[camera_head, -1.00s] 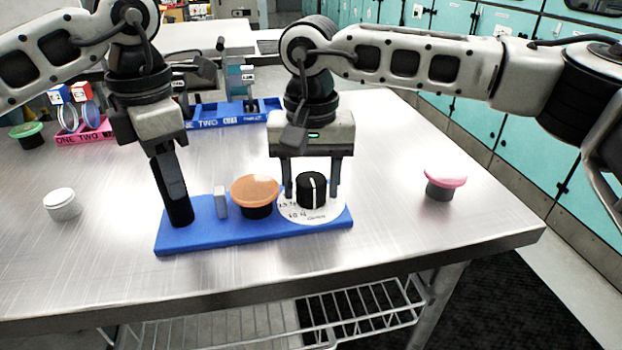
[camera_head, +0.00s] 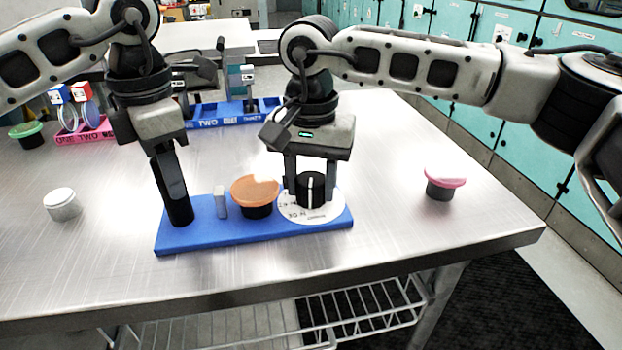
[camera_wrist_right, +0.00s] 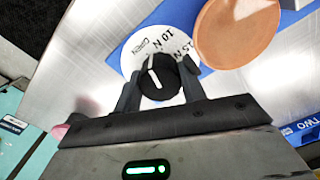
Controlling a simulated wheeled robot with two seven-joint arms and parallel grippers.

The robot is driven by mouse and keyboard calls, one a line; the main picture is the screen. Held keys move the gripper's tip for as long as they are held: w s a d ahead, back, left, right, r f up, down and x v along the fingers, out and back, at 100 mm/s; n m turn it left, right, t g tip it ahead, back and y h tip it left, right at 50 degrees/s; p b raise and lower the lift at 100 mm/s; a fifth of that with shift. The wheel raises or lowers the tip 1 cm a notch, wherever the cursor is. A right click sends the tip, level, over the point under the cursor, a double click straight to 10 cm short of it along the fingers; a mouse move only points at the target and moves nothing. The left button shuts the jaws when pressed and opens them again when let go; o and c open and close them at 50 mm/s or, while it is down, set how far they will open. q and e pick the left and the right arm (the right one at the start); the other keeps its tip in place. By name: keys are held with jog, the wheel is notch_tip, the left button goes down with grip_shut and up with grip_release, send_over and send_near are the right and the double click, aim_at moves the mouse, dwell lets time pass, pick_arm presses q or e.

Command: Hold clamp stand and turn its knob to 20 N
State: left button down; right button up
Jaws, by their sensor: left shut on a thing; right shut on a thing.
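The clamp stand has a blue base (camera_head: 203,237) lying flat on the metal table. My left gripper (camera_head: 176,207) is shut on the black upright (camera_head: 182,213) at its left end. On its right end sits a white dial (camera_head: 327,214) with a black knob (camera_head: 311,183) bearing a white line. My right gripper (camera_head: 310,192) points down, its two fingers shut on opposite sides of the knob. The dial's far side is hidden.
A grey block (camera_head: 220,202) and an orange-topped knob (camera_head: 255,190) stand on the base between both grippers. A pink-topped knob (camera_head: 444,178) is to the right, a white cap (camera_head: 62,205) to the left. A blue rack (camera_head: 215,118) is behind. The front table edge is close.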

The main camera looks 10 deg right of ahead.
jog(key=m, duration=1.2)
jog(key=shift+w+m, duration=0.1)
jog(key=shift+m, duration=0.3)
jog(key=m, duration=1)
jog(key=shift+m, duration=0.4)
jog(key=o, duration=0.7)
jog(key=shift+r, duration=0.1)
